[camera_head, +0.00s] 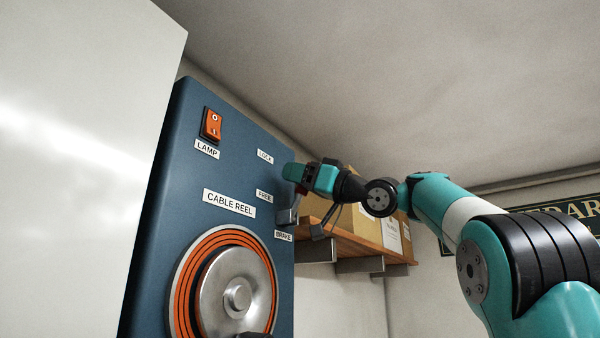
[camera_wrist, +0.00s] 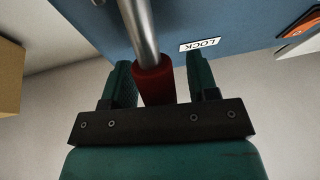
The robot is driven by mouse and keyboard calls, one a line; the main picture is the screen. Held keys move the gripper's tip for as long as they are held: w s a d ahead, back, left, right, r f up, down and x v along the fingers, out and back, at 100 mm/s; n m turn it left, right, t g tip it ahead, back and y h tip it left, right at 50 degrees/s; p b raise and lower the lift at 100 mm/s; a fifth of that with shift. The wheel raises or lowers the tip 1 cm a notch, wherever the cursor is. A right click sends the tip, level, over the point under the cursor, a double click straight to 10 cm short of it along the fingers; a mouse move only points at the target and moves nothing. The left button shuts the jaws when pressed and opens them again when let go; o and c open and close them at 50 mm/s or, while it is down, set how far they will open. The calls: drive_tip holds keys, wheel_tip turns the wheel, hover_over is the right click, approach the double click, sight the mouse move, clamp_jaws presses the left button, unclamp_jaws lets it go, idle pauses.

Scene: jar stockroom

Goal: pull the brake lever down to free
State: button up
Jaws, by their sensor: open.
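The brake lever shows in the wrist view as a metal rod with a red grip (camera_wrist: 153,84). The grip lies between the two fingers of my gripper (camera_wrist: 160,85), which is open, with a gap visible on each side. In the head view my gripper (camera_head: 296,176) is at the right edge of the blue panel, near the height of the LOCK label (camera_head: 265,157) and above the FREE label (camera_head: 265,195). It hides most of the lever there. A grey bracket (camera_head: 288,214) shows below it, above the BRAKE label (camera_head: 284,236).
The blue panel (camera_head: 180,190) also carries an orange lamp switch (camera_head: 212,124) and a cable reel (camera_head: 236,290). A wooden shelf (camera_head: 350,246) with cardboard boxes (camera_head: 372,232) is behind my gripper on the right. A large pale surface (camera_head: 80,150) fills the left.

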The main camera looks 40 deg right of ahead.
drive_tip(key=shift+c, duration=0.5)
clamp_jaws()
